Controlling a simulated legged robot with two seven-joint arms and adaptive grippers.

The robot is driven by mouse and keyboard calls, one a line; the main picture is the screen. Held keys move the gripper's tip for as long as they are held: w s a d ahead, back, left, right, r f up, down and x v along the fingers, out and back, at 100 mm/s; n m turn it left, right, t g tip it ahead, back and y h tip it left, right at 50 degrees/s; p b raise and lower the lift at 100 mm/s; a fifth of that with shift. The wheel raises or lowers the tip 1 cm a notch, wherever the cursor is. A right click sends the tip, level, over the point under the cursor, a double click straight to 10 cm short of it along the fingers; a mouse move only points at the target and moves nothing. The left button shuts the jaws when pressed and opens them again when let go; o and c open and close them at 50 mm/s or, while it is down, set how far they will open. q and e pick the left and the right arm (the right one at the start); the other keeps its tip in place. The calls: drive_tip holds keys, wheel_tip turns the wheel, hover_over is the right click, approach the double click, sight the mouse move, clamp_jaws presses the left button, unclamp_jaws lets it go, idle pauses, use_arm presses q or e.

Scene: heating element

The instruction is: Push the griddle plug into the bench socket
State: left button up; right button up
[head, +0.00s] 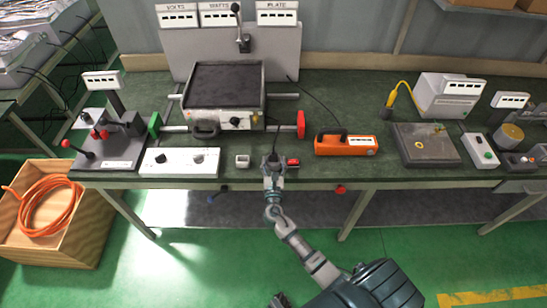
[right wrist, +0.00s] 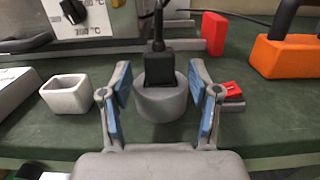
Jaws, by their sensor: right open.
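The griddle (head: 225,85) stands on the bench at the back, with a black top and a pale front panel. The black griddle plug (right wrist: 159,68) stands upright, its cord rising from it. A round grey piece (right wrist: 160,101) is under the plug; how deep the plug sits in it I cannot tell. My right gripper (head: 272,164), seen also in the right wrist view (right wrist: 160,78), is open. Its blue-padded fingers stand on either side of the plug, with gaps visible. A white square hollow block (right wrist: 68,97), also in the head view (head: 242,161), is left of it. My left gripper is not in view.
A small red piece (head: 293,162) lies just right of my gripper. An orange handled tool (head: 345,145) is farther right. A white control box (head: 180,161) stands left. A red end piece (head: 300,124) rises behind. The bench's front edge is close.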

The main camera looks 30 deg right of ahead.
drive_tip(key=r+v, duration=0.1)
drive_tip(key=v, duration=0.8)
drive_tip(key=shift+s+f, duration=0.25)
drive_tip(key=shift+f, duration=0.2)
drive_tip(key=shift+a, duration=0.15)
drive_tip(key=s+a+f+m+g+y, duration=0.15)
drive_tip(key=s+f+m+g, duration=0.35)
drive_tip(key=f, duration=0.8)
drive_tip(key=s+f+m+g+y, duration=0.3)
drive_tip(key=s+f+m, duration=0.3)
drive_tip(key=f, duration=0.7)
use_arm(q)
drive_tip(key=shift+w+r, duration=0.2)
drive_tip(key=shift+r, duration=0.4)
use_arm(e)
drive_tip(key=s+a+f+m+g+y, duration=0.2)
drive_tip(key=s+a+f+m+g, duration=0.1)
drive_tip(key=s+f+m, duration=0.5)
drive_tip(key=s+a+f+m+g+y, duration=0.3)
drive_tip(key=s+f+m, duration=0.5)
drive_tip(key=s, duration=0.5)
drive_tip(key=shift+g+y, duration=0.3)
drive_tip(key=shift+y, duration=0.05)
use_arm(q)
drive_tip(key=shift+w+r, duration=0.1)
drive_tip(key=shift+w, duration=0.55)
use_arm(e)
drive_tip(key=shift+w+a+f, duration=0.1)
drive_tip(key=shift+f, duration=0.05)
